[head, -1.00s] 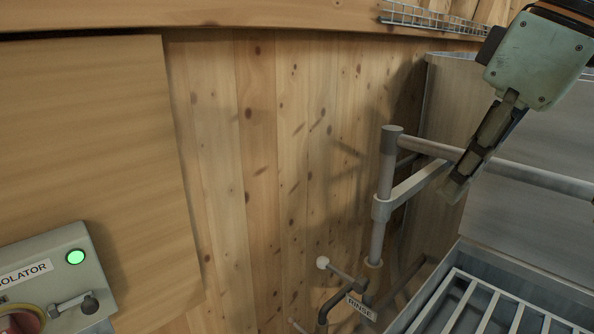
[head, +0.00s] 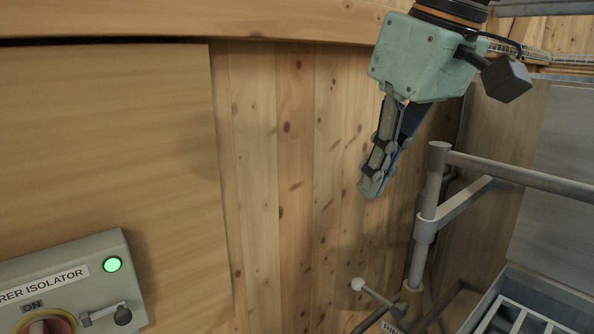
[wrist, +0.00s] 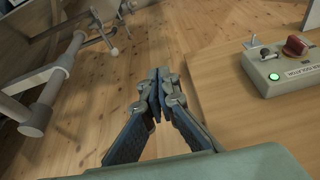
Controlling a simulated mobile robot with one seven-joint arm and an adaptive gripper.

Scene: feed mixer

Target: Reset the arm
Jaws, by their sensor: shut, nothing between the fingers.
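My gripper (head: 371,188) hangs in the upper middle of the head view, fingers pointing down, in front of the wooden plank wall. Its fingers are shut with nothing between them. In the wrist view the fingertips (wrist: 159,75) meet over the wooden surface. The gripper touches nothing that I can see. It is above and to the right of the isolator box (head: 75,290), and left of the grey pipe frame (head: 428,205).
The isolator box has a lit green lamp (head: 112,264) and a red rotary switch (wrist: 295,46). A white-knobbed lever (head: 358,284) stands below the pipe frame. A metal bin with a grate (head: 520,312) is at lower right. A wooden panel (head: 110,150) fills the left.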

